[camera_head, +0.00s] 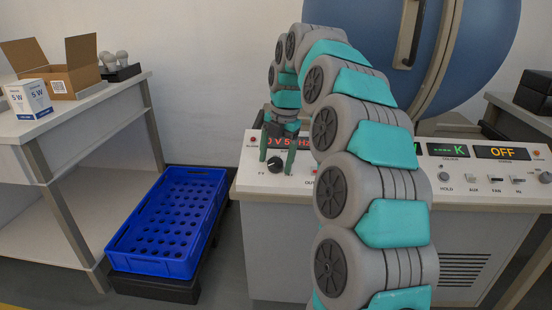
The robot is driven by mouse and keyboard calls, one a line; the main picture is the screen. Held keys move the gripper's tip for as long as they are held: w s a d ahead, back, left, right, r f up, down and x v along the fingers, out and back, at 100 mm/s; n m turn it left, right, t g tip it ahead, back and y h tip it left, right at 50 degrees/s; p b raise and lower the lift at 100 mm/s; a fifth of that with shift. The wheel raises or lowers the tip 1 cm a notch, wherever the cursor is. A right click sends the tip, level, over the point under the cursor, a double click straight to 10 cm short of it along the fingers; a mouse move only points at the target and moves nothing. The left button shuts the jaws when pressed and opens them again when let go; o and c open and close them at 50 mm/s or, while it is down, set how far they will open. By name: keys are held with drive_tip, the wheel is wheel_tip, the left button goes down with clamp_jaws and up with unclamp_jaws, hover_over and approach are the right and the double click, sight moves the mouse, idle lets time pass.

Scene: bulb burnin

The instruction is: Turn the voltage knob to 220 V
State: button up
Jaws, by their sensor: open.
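The voltage knob (274,164) is a small black round knob on the left end of the white control panel (252,180). A red display (305,143) above it is partly hidden by my gripper and arm; its visible part reads about "0 V 5" and "HZ". My gripper (277,160) points down over the panel with its two green fingers apart, one on each side of the knob. I cannot tell whether the fingers touch the knob. The knob's pointer and scale are too small to read.
Right of my arm, the panel has a green display (448,150), an "OFF" display (501,153) and several small knobs. A large blue round chamber (470,60) stands behind. A blue crate (170,222) sits low at left, beside a table with an open cardboard box (70,75) and a 5 W carton (27,99).

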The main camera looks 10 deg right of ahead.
drive_tip(key=shift+c, duration=0.4)
clamp_jaws()
